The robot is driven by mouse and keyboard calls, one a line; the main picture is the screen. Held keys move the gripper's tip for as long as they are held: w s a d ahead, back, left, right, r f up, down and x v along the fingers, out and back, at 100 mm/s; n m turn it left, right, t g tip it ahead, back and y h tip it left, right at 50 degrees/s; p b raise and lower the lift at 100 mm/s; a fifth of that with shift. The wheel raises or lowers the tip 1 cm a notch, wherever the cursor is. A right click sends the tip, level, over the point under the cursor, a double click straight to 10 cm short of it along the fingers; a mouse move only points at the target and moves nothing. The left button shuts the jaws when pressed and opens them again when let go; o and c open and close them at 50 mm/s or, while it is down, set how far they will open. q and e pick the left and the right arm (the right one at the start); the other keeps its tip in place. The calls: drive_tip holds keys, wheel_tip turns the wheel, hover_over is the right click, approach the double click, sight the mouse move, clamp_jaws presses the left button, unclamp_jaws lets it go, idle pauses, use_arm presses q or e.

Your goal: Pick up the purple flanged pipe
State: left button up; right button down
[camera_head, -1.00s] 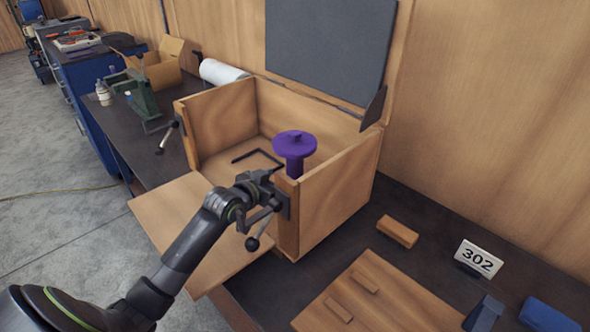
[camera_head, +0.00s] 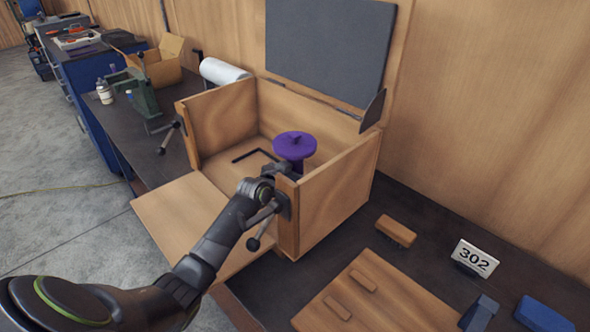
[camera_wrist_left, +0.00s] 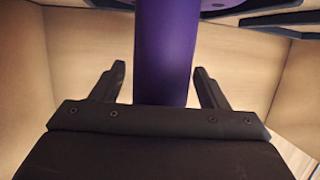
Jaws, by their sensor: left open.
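The purple flanged pipe (camera_head: 294,146) stands upright inside the open wooden box (camera_head: 228,117), with its wide round flange on top. In the left wrist view the pipe's shaft (camera_wrist_left: 167,50) fills the middle of the picture. My left gripper (camera_wrist_left: 160,80) is open, with one finger on each side of the shaft; I cannot tell whether either touches it. In the head view my left gripper (camera_head: 284,170) is inside the box's front opening, beside the pipe below its flange, and partly hidden by the front post. My right gripper is not in view.
The box's front flap (camera_head: 185,222) hangs down and its lid (camera_head: 328,45) stands up behind. A black bent bar (camera_head: 255,152) is in the box. Right of the box are a wooden block (camera_head: 396,231), a 302 sign (camera_head: 474,258) and a wooden board (camera_head: 385,300).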

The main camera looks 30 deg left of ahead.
use_arm(q)
drive_tip(key=shift+w, duration=0.15)
drive_tip(key=c, duration=1.4)
drive_tip(key=shift+r, duration=0.1)
clamp_jaws()
